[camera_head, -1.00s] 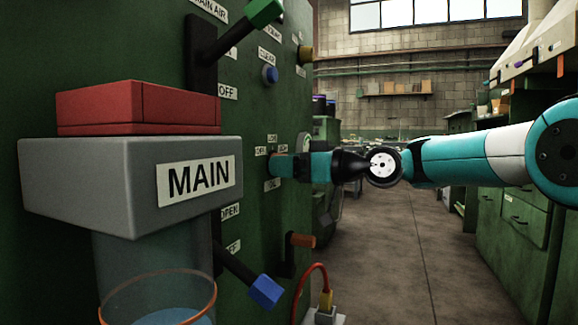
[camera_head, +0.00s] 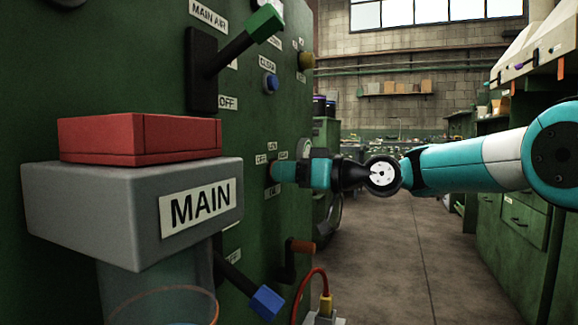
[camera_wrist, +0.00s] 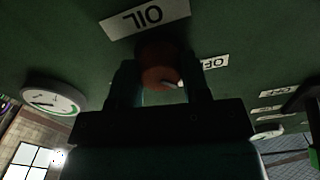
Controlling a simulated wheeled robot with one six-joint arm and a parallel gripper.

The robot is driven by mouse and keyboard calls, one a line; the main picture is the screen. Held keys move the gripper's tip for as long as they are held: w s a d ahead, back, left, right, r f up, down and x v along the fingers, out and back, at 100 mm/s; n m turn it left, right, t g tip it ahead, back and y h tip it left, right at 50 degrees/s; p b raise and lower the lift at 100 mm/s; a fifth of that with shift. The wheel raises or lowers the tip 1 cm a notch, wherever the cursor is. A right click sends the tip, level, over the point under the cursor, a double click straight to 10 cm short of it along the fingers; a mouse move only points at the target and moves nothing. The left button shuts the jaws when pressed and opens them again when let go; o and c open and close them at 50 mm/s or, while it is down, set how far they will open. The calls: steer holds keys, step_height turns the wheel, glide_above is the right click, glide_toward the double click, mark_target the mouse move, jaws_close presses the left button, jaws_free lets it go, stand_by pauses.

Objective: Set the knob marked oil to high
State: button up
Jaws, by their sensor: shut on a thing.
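The oil knob is a dull red-orange round knob (camera_wrist: 160,68) on the green panel, under the upside-down OIL label (camera_wrist: 146,18) in the wrist view. A pale pointer mark shows on its lower right side. The OFF label (camera_wrist: 215,62) is to its right there. My gripper (camera_wrist: 158,82) has its two fingers on either side of the knob and is shut on it. In the head view my gripper (camera_head: 284,172) reaches the panel from the right, with small labels around it too small to read surely. The HIGH label cannot be made out.
A grey MAIN box (camera_head: 130,225) with a red top stands close at left. Levers with green (camera_head: 265,22) and blue (camera_head: 267,301) handles stick out from the panel. A round gauge (camera_wrist: 54,97) is near the knob. The aisle floor (camera_head: 400,260) is clear.

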steer(key=m+p, duration=1.8)
steer(key=p, duration=0.4)
steer(key=shift+m, duration=0.3)
steer(key=o, duration=0.9)
